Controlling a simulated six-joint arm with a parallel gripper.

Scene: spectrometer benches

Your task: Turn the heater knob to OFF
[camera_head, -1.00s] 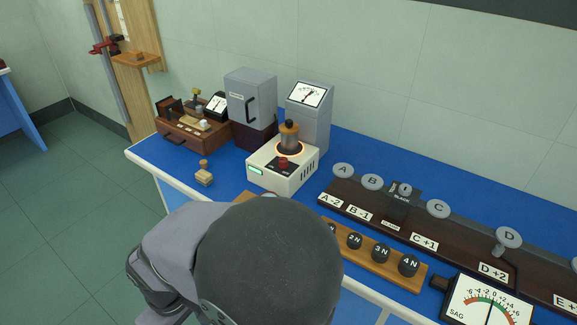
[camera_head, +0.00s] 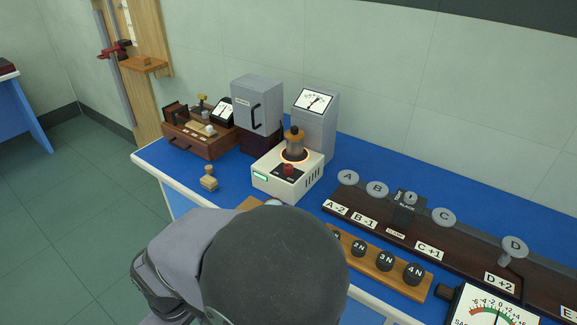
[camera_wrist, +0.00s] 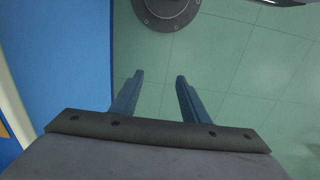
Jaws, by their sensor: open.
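The heater (camera_head: 272,180) is a white box on the blue bench, with a glowing orange ring on top. Its red knob (camera_head: 289,169) sits on a dark panel at the front, beside a lit green display (camera_head: 261,177). A copper-coloured vessel (camera_head: 295,145) with a knob on its lid stands on the ring. The knob's pointer and markings are too small to read. My gripper (camera_wrist: 159,77) shows only in the wrist view, its two fingers apart with nothing between them, over green floor tiles and away from the heater. In the head view my arm hides it.
Behind the heater stand a grey dial meter (camera_head: 314,115) and a grey cabinet (camera_head: 257,105). A stamp (camera_head: 209,178) stands to the left. A weight rack (camera_head: 375,262) and a labelled dark rail (camera_head: 430,246) lie to the right.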

